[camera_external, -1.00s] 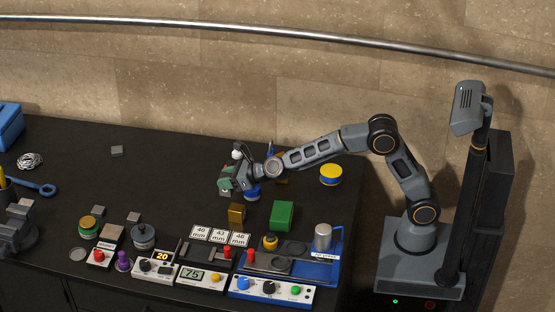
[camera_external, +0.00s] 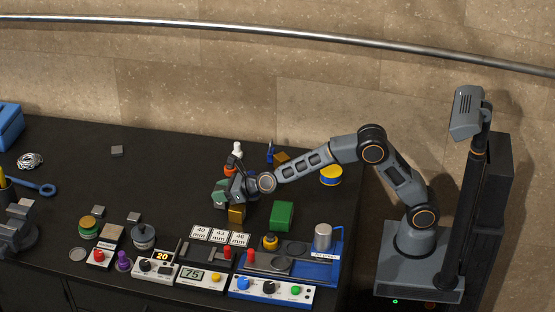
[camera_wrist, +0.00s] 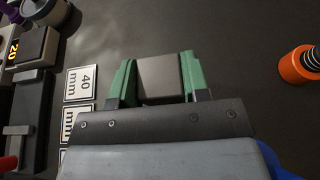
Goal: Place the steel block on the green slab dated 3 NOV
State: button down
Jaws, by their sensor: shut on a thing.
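My gripper (camera_external: 219,195) hangs over the middle of the black table, behind the row of white number cards. In the wrist view its green fingers (camera_wrist: 158,85) are shut on a grey steel block (camera_wrist: 160,78), one finger on each side. The block is hard to make out in the external view. A green block (camera_external: 282,215) sits on the table to the right of my gripper. No date can be read on it, so I cannot tell whether it is the 3 NOV slab.
A dark yellow block (camera_external: 236,215) stands close below my gripper. An orange bottle (camera_wrist: 299,65) is to the right in the wrist view.

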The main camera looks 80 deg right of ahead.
jog(key=c, duration=1.1)
grip_release()
jog(key=shift+f, duration=0.15)
jog(key=o, duration=0.5)
jog(key=shift+r, duration=0.3)
jog(key=shift+s, duration=0.35)
jog(key=b+v, duration=0.1)
jog(key=v, duration=0.9)
jog(key=shift+o, duration=0.4)
jog(key=shift+s+r, duration=0.3)
jog(key=shift+s, duration=0.3)
